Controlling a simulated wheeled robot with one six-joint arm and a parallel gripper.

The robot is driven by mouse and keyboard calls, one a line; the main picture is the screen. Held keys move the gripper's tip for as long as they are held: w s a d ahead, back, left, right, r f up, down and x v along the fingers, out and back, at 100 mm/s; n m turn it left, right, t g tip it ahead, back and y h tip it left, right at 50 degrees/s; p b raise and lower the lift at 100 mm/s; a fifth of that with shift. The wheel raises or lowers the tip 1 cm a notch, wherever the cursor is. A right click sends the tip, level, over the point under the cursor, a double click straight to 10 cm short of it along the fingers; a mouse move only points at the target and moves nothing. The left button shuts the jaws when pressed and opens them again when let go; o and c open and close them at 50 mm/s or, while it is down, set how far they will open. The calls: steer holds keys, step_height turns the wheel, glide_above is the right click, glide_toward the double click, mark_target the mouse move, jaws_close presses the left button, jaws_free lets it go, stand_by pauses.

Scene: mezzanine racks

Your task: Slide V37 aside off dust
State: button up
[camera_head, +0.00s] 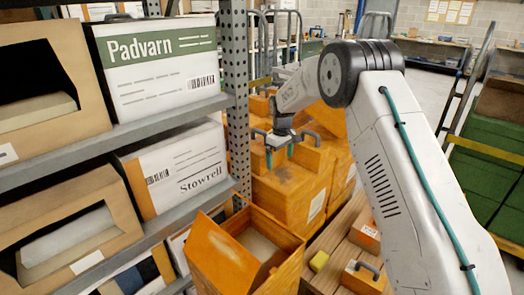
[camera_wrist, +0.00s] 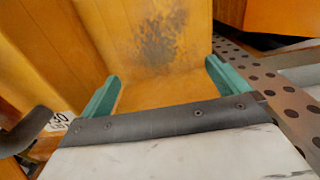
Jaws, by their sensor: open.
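My gripper (camera_head: 279,152) hangs over the stacked orange boxes with its two teal fingers apart and nothing seen between them. In the wrist view the fingers (camera_wrist: 164,92) frame an orange surface with a dark grey, dust-like smudge (camera_wrist: 160,38). An orange block with a dark handle (camera_head: 308,150) sits on the large orange box (camera_head: 285,200), just right of my gripper in the head view. A dark handle (camera_wrist: 25,130) and a partly cut-off white label (camera_wrist: 60,122) show at the wrist view's left. No V37 marking is readable, so I cannot tell which block is V37.
A grey perforated rack post (camera_head: 237,100) stands close left of my gripper, with shelves of cartons beyond. An open orange box (camera_head: 225,258) is below. More handled orange blocks (camera_head: 365,232) rest on wooden slats at the lower right. A green stack (camera_head: 485,175) stands farther right.

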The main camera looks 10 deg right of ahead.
steer(key=shift+f, duration=0.45)
steer(key=shift+d, duration=0.1)
steer(key=shift+s+d, duration=0.4)
steer(key=shift+s, duration=0.2)
steer(key=shift+s+d, duration=0.4)
steer(key=shift+s, duration=0.2)
step_height(320, 180, up, 13)
stand_by(0.3)
steer(key=f, duration=0.4)
steer(key=w+a+f, duration=0.1)
steer(key=f, duration=0.3)
steer(key=w+f, duration=0.1)
steer(key=f, duration=0.4)
steer(key=shift+w+a, duration=0.2)
steer(key=shift+a, duration=0.2)
stand_by(0.3)
